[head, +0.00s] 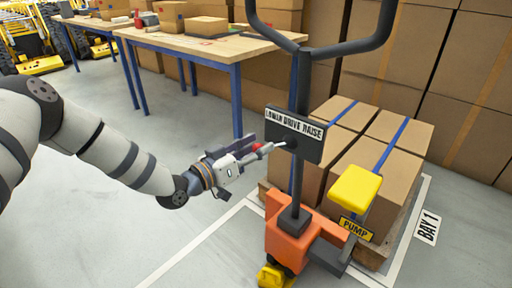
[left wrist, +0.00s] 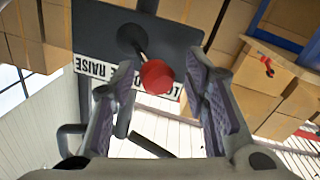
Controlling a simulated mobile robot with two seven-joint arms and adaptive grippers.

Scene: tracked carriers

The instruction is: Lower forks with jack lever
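The orange pallet jack (head: 289,235) stands with its dark handle upright. A dark plate (head: 308,147) on the handle reads LOWER DRIVE RAISE; the plate also shows upside down in the left wrist view (left wrist: 105,38). The jack lever sticks out of the plate and ends in a red knob (left wrist: 157,76). My left gripper (head: 256,153) is at the knob, left of the plate. In the left wrist view the knob is between the open fingers, with a gap on each side. I cannot tell the lever's exact setting. My right gripper is out of view.
Cartons (head: 345,150) on a pallet stand behind the jack, by a BAY 1 floor label (head: 428,228). A yellow PUMP pedal (head: 355,188) is at the jack's right. A wooden table (head: 240,46) with boxes is behind. The floor at left is clear.

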